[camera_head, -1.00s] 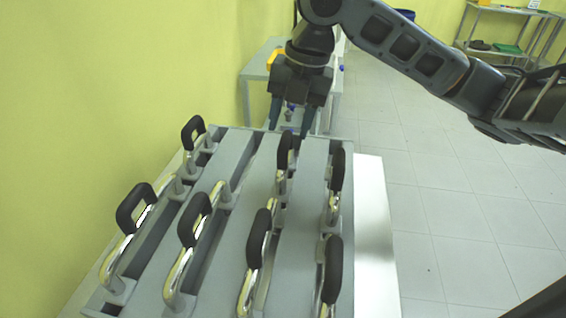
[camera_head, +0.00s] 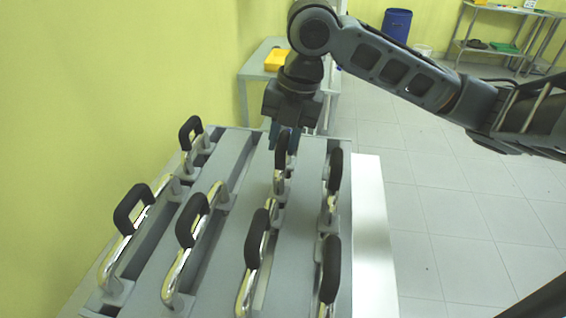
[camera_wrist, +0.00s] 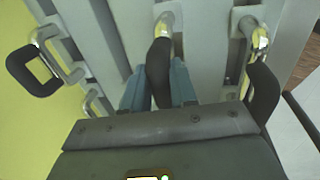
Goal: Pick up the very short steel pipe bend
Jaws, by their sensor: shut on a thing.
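My gripper (camera_head: 283,142) is at the back of the grey rack (camera_head: 238,243), pointing down. Its blue fingers are shut on the black grip of a steel pipe bend (camera_head: 280,185) in the back middle of the rack. In the wrist view, the fingers (camera_wrist: 160,88) press on both sides of that black grip (camera_wrist: 158,62), and its shiny steel end (camera_wrist: 165,20) shows beyond. The bend still stands at its slot. Its lower parts are partly hidden.
Other black-gripped bends stand close by: one to the right (camera_head: 334,172), one at the back left (camera_head: 191,133), and several nearer (camera_head: 190,220). A yellow wall (camera_head: 90,100) rises at the left. Open tiled floor (camera_head: 460,230) lies to the right. A side table (camera_head: 262,62) stands behind.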

